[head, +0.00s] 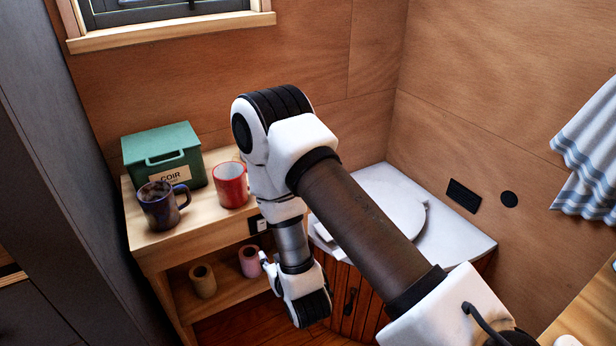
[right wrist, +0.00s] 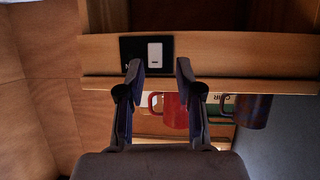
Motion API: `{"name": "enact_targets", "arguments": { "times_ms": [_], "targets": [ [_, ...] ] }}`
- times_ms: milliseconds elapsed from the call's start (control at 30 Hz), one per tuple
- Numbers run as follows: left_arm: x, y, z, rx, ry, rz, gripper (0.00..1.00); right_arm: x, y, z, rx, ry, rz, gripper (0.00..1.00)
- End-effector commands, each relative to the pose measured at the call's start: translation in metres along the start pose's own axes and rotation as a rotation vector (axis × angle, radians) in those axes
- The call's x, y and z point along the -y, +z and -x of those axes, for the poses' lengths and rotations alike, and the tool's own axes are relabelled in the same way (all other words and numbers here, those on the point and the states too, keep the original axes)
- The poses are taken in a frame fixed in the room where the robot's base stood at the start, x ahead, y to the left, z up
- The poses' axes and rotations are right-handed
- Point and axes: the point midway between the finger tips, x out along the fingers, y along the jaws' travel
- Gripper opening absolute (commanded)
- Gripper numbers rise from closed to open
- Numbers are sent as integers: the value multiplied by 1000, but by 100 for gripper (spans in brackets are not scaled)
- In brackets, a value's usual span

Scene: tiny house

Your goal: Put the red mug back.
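The red mug (head: 230,185) stands upright on the wooden shelf's top (head: 211,222), in front of the green box marked COIR (head: 163,150). A dark blue-brown mug (head: 160,207) stands to its left. My right gripper (head: 268,268) is low in front of the shelf, below and right of the red mug, and only partly shows in the head view. In the right wrist view, its two fingers (right wrist: 158,75) are apart with nothing between them. The red mug (right wrist: 174,110) shows beyond them, apart from the fingers. My left gripper is not in view.
A black plate with a white switch (right wrist: 146,54) is on the shelf front. A white lidded unit (head: 455,240) stands to the right. The shelf top's front strip is bare.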

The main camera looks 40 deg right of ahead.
Motion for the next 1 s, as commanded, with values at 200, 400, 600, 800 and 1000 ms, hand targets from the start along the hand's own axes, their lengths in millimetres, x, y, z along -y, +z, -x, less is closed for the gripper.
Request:
{"name": "enact_targets", "arguments": {
  "times_ms": [200,400,600,800,1000],
  "targets": [
    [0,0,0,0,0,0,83,9,202,92,805,-143,154,35],
    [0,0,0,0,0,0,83,-1,258,162,1140,-193,236,35],
    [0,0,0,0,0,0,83,-1,259,163,1147,-194,238,35],
    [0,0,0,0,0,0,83,-1,258,163,1144,-193,237,35],
    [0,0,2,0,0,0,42,-1,257,163,1143,-192,236,35]
  ]
}}
